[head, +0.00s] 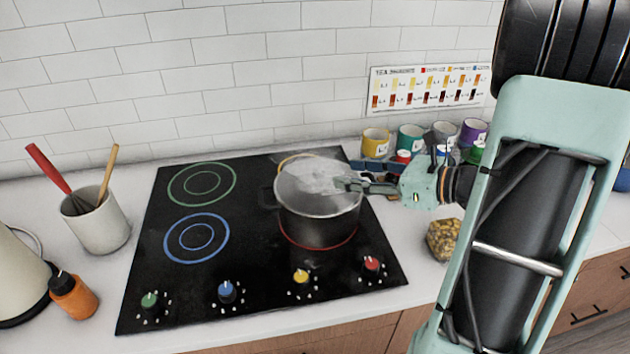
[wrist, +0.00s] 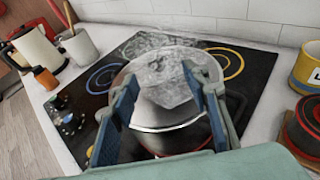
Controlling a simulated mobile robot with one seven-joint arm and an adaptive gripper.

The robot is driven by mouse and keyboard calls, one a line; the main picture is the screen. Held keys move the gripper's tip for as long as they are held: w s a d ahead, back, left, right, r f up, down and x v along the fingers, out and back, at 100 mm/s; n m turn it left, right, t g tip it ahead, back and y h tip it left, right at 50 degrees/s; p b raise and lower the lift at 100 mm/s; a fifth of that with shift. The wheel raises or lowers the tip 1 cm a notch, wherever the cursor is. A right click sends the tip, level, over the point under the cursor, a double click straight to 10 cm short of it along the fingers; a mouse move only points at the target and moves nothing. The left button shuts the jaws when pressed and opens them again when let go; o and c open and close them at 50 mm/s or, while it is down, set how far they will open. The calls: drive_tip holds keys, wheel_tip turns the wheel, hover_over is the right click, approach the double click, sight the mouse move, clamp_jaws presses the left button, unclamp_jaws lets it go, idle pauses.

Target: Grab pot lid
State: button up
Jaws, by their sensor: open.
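A dark pot (head: 319,230) stands on the red-ringed burner of the black cooktop (head: 180,280). A round, shiny, see-through lid (head: 305,192) sits on top of it; it also fills the middle of the wrist view (wrist: 172,75). My gripper (head: 345,184) reaches in from the right and is over the right part of the lid. In the wrist view the two blue-padded fingers of my gripper (wrist: 160,85) are spread apart over the lid, with nothing clearly held between them. The lid's knob is not clear, and I cannot tell whether the fingers touch the lid.
A white utensil crock (head: 96,220), an orange bottle (head: 73,296) and a kettle (head: 20,275) stand at the left. Yellow (head: 376,142) and other coloured cups line the back wall. A jar (head: 443,240) stands right of the cooktop. The left burners are clear.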

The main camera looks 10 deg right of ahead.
sight(325, 172)
drive_tip(key=x, duration=0.3)
drive_tip(key=shift+w+a+f, duration=0.1)
drive_tip(key=shift+a, duration=0.05)
drive_tip(key=shift+p+x, duration=0.45)
drive_tip(key=shift+x, duration=2.25)
drive_tip(key=shift+a, duration=0.1)
drive_tip(key=shift+c, duration=0.7)
clamp_jaws()
